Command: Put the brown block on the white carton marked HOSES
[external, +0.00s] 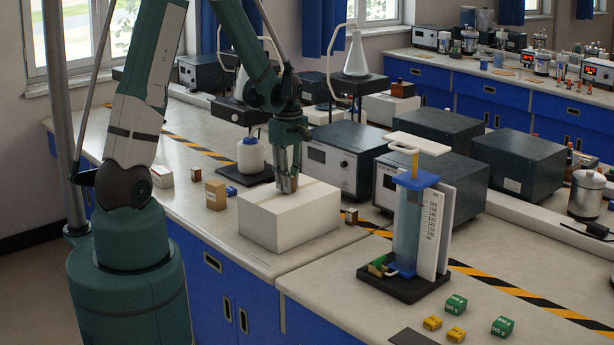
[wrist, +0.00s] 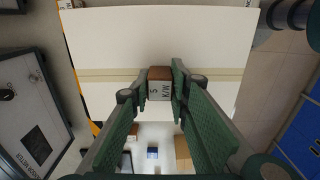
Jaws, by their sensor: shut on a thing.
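My gripper (external: 288,184) points down over the top of the white carton (external: 288,222). In the wrist view my gripper (wrist: 159,92) is shut on the brown block (wrist: 160,73), which has a pale labelled face. The carton fills much of the wrist view (wrist: 160,35), with a tan tape strip across its top. The block is above the middle of the carton's top, close to the tape strip. The fingers mostly hide the block in the external view. I cannot tell whether it touches the carton. No HOSES marking is readable.
A cardboard box (external: 215,195) and a white bottle (external: 251,155) stand left of the carton. A small dark block (external: 351,216) lies right of it. Grey meters (external: 345,158) stand behind.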

